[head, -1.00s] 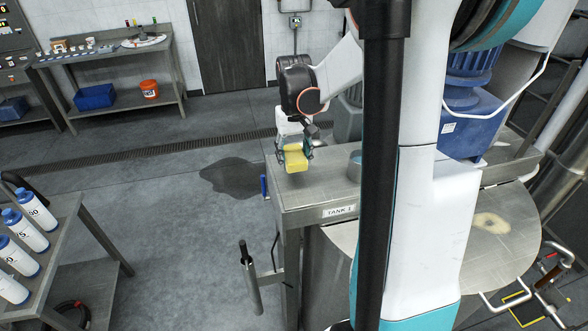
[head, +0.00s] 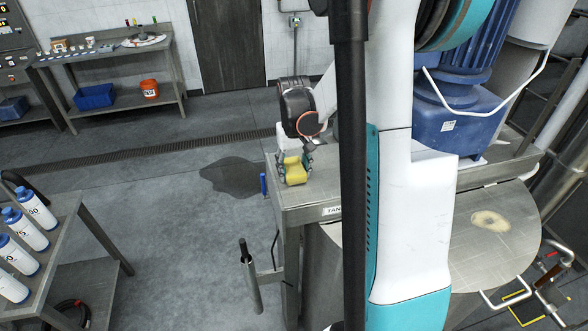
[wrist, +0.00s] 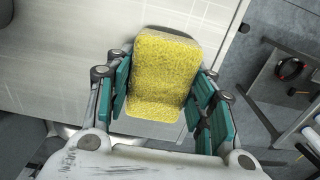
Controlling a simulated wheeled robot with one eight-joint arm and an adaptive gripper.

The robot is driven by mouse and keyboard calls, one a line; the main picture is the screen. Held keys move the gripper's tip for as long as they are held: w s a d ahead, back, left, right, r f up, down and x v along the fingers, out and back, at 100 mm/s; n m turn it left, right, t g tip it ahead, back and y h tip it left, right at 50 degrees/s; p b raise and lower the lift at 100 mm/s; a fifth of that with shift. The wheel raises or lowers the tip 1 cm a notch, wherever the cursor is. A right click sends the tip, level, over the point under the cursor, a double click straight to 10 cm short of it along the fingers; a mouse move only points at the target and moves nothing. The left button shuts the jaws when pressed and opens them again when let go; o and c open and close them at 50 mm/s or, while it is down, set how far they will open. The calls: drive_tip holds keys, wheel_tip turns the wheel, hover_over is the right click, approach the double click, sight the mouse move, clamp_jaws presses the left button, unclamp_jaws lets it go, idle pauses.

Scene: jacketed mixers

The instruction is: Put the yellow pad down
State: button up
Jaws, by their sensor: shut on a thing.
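The yellow pad (head: 296,175) is a rough, block-shaped sponge. My gripper (head: 294,170) is shut on it, over the left end of the steel tank top (head: 306,202). In the wrist view the pad (wrist: 163,70) sits between the teal finger pads of my gripper (wrist: 160,92), and its far part sticks out past them. The pale tank top shows behind it in that view. I cannot tell whether the pad touches the surface. The label on the tank's front edge is partly hidden by my arm.
A dark wet patch (head: 236,178) lies on the floor left of the tank. A shelf with several white-and-blue bottles (head: 37,211) stands at the left. A bench with a blue bin (head: 95,97) and an orange bucket (head: 149,89) is at the back. A blue motor (head: 462,100) stands at the right.

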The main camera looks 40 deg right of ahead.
sight(294, 166)
drive_tip(key=shift+s+a+f, duration=0.1)
drive_tip(key=shift+s+f, duration=0.05)
drive_tip(key=shift+f, duration=0.15)
drive_tip(key=o, duration=1)
drive_tip(key=shift+c, duration=0.2)
drive_tip(key=shift+o, duration=0.7)
drive_tip(key=shift+f, duration=0.1)
drive_tip(key=shift+r, duration=0.2)
drive_tip(key=shift+r+p, duration=0.2)
drive_tip(key=shift+p, duration=0.1)
wheel_tip(294, 166, up, 12)
drive_tip(key=shift+r, duration=0.15)
